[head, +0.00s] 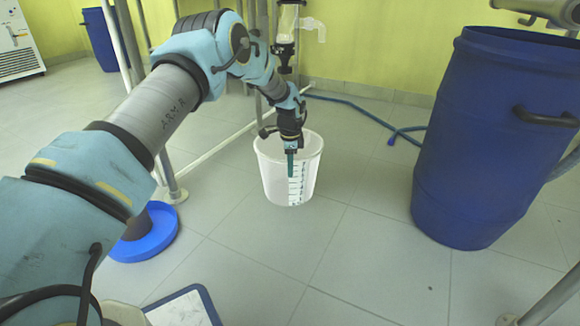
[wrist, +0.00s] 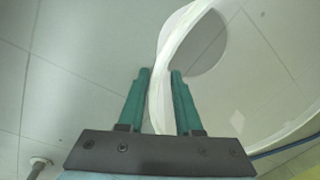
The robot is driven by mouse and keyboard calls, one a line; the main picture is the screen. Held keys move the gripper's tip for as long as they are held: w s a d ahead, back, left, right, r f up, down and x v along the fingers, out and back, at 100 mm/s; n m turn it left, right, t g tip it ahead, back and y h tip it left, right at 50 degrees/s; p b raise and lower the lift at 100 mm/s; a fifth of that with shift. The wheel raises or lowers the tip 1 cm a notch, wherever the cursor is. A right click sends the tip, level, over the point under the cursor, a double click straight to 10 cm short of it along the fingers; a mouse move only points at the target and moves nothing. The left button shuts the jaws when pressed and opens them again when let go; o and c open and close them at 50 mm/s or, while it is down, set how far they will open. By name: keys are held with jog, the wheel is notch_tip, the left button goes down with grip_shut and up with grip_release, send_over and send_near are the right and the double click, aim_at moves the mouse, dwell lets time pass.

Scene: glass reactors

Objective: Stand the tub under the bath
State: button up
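The tub (head: 270,177) is a translucent white bucket with a printed scale on its near side. It stands upright and seems to rest on the tiled floor near the middle of the head view. My gripper (head: 291,165) points down at its near wall. In the wrist view the teal fingers of my gripper (wrist: 160,72) straddle the tub's wall (wrist: 182,25), one on each side, with narrow gaps that look open. Whether either finger touches the wall is hard to tell. I cannot identify the bath with certainty; a glass vessel with an outlet (head: 286,50) hangs behind my wrist.
A large blue drum (head: 470,140) stands right of the tub. A blue hose (head: 365,116) lies behind it. A metal frame with a post (head: 165,165) and a blue round base (head: 160,238) are to the left. Floor between tub and drum is clear.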

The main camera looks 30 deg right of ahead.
jog(key=shift+r, duration=0.1)
notch_tip(320, 180, up, 12)
jog(key=s+p, duration=0.1)
jog(key=p, duration=0.4)
jog(key=w+a+r+n, duration=0.1)
jog(key=a+r+n, duration=0.2)
jog(key=a, duration=0.6)
jog(key=w+a+r+n, duration=0.1)
jog(key=a+r+n, duration=0.2)
jog(key=a, duration=0.5)
jog(key=w+a+r+n, duration=0.2)
jog(key=a+r+n, duration=0.2)
jog(key=a, duration=0.5)
jog(key=s+a+r+n, duration=0.1)
jog(key=s+a+n, duration=0.5)
jog(key=a, duration=0.7)
jog(key=s+a+r+n, duration=0.2)
jog(key=s+a+n, duration=0.5)
jog(key=s+a, duration=0.3)
jog(key=a, duration=0.2)
jog(key=shift+s+a+t, duration=0.3)
jog(key=shift+s+a, duration=0.05)
jog(key=shift+s, duration=0.05)
jog(key=shift+r, duration=0.1)
